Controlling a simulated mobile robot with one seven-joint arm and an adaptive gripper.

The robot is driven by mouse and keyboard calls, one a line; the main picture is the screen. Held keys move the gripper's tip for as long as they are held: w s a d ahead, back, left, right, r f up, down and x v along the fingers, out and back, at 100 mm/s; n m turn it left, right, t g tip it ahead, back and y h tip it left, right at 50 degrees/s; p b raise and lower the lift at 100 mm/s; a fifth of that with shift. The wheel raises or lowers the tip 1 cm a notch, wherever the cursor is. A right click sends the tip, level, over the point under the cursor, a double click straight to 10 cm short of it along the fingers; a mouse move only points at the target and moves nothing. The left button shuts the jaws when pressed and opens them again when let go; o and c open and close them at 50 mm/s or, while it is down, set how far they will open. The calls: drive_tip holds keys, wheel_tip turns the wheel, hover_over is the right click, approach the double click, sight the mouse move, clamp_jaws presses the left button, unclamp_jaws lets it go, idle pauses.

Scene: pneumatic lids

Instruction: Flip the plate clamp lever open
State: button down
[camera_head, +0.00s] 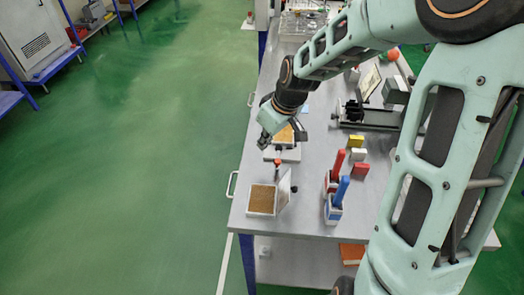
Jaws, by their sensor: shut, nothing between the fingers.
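My gripper (264,141) hangs at the end of my arm over the left part of the metal table. It is shut and seems to hold nothing. Just right of it is a tan plate (285,135) on a pale fixture (290,155), partly hidden behind my gripper and wrist. A small dark upright piece with a red-orange top (278,162) stands at the fixture's near side and may be the clamp lever. It is too small to tell its position. I cannot tell whether my gripper touches the fixture.
Nearer is a white-framed tan panel (261,199) with a raised pale lid (285,186). Red (336,166) and blue (340,192) upright pieces in holders, and small yellow and red blocks, stand to the right. A black rail device (365,116) lies farther back.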

wheel_tip(320, 180, up, 6)
drive_tip(key=d, duration=0.2)
drive_tip(key=shift+s, duration=0.35)
drive_tip(key=shift+f, duration=0.15)
